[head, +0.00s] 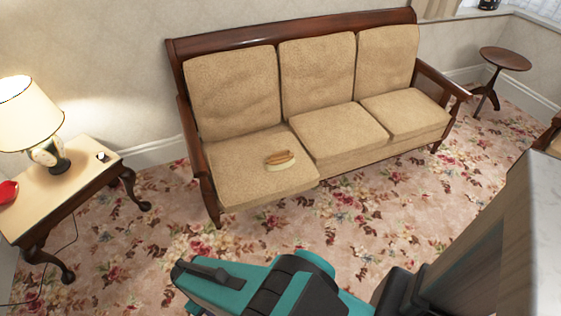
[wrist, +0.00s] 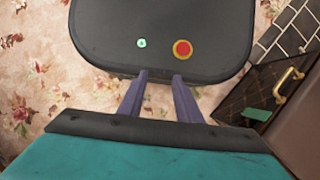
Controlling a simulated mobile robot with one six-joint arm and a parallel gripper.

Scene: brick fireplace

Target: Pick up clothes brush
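The clothes brush (head: 280,160), with a tan wooden back and pale bristles, lies on the left seat cushion of the beige sofa (head: 250,185). It sits near the front right part of that cushion, with nothing on top of it. My gripper shows in the wrist view (wrist: 160,78), with its two fingers apart and nothing between them. It points down over my own base, well away from the brush. The brush is not visible in the wrist view. In the head view my teal arm lies across the bottom, in front of the sofa.
A side table (head: 70,180) with a lit lamp (head: 28,115) and a red object (head: 8,191) stands left. A small round table (head: 505,58) is at the back right. A pale-topped piece (head: 535,220) rises at the right edge. Floral carpet (head: 345,225) before the sofa is clear.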

